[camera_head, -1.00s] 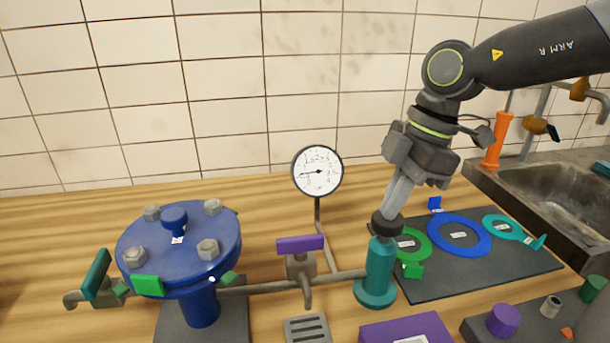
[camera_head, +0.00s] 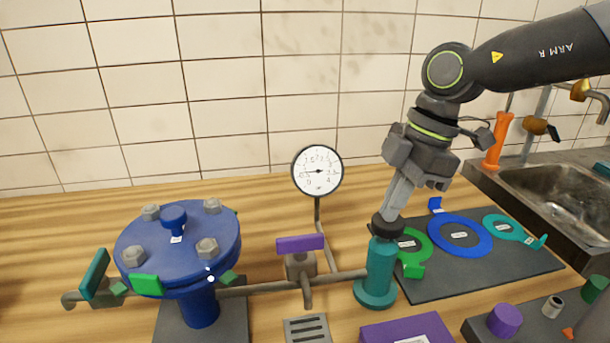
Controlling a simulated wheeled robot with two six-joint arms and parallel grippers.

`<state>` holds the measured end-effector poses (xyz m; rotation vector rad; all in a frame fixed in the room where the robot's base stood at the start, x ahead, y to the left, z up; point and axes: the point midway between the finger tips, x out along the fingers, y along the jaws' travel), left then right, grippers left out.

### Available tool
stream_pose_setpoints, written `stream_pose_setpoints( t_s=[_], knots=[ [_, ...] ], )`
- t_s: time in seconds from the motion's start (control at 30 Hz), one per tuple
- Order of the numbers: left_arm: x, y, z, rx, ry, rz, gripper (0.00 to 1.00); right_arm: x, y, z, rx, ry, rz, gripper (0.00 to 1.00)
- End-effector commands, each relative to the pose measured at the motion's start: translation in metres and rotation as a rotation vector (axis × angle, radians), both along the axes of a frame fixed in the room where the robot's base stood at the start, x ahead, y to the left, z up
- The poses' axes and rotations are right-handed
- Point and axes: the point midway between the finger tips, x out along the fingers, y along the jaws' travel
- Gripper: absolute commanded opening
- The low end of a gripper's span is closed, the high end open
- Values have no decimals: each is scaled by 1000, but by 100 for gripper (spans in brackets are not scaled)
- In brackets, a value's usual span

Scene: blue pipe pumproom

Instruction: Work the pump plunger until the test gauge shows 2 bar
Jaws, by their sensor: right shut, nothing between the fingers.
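The pump is a teal upright cylinder (camera_head: 379,268) on a round teal foot, with a black plunger cap (camera_head: 387,228) sitting low at its top. My right gripper (camera_head: 393,210) is shut and empty, pointing down, its fingertips at the top of the black cap and seemingly touching it. The plunger's rod is not visible. The test gauge (camera_head: 317,171) is a round white dial with a black rim on a thin pipe left of the pump. Its figures are small and the needle's exact reading is not legible. My left gripper is not in view.
A blue bolted flange vessel (camera_head: 178,245) stands at the left, joined by a pipe to the pump. A purple-handled valve (camera_head: 300,245) sits between them. A dark mat with coloured rings (camera_head: 460,235) lies right of the pump, near a sink (camera_head: 555,190). A purple box (camera_head: 408,328) lies in front.

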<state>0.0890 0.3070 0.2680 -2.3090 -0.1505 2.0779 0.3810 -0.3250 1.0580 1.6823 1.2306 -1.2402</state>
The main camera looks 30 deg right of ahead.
Motion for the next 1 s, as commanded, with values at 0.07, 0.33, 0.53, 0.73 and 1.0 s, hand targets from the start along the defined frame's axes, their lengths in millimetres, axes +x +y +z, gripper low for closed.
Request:
stream_pose_setpoints(
  t_s=[0.07, 0.33, 0.53, 0.73, 1.0],
  knots=[
    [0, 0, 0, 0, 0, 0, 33, -1, 0, -1, 1, 3, 1, 0],
    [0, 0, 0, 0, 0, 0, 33, -1, 0, -1, 0, 3, 1, 0],
    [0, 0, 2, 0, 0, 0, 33, -1, 0, 2, 0, 2, 1, 0],
    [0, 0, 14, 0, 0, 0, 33, 0, 0, 18, -1, 1, 0, 0],
    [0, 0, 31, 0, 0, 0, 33, 0, 0, 43, 0, 1, 0, 0]
  ],
)
